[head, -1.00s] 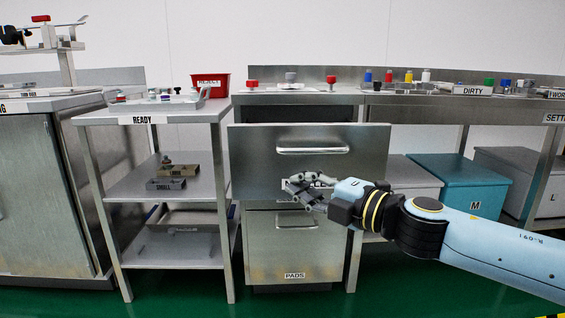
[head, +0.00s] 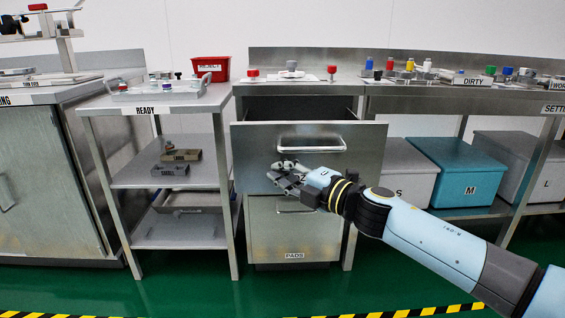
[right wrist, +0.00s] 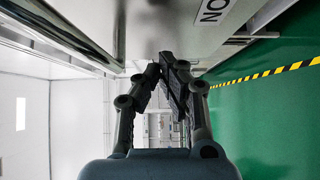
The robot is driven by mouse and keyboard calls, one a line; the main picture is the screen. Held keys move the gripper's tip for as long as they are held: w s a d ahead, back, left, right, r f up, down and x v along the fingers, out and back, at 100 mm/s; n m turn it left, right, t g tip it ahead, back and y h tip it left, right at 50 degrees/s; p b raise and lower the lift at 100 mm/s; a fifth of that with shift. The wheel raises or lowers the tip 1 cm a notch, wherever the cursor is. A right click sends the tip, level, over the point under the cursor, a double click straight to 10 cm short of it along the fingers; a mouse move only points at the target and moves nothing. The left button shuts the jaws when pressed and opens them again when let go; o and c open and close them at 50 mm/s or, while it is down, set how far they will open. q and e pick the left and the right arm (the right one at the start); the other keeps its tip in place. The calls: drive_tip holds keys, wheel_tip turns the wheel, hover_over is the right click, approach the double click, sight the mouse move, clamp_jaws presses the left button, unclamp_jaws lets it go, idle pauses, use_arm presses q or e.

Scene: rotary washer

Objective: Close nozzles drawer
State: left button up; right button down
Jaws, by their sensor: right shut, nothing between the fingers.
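The nozzles drawer (head: 255,150) is the upper drawer of the steel cabinet and stands pulled out, with its dark inside showing above the front. It has a bar handle (head: 311,145). Its label is mostly covered by my right gripper in the head view; the letters "NO" show on the label (right wrist: 214,10) in the right wrist view. My right gripper (head: 277,173) is shut and empty, in front of the drawer's face and below the handle. Its fingers (right wrist: 168,66) point along the front in the right wrist view; I cannot tell whether they touch it. My left gripper is out of view.
A shut drawer labelled PADS (head: 268,230) lies below. The READY shelf unit (head: 120,180) stands close on the left. Grey and teal bins (head: 458,170) sit under the counter on the right. The green floor (head: 200,290) in front is clear.

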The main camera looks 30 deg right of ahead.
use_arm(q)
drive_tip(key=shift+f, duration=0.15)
use_arm(e)
drive_tip(key=shift+w+d+f, duration=0.2)
drive_tip(key=shift+w+d, duration=0.4)
drive_tip(key=shift+w, duration=0.3)
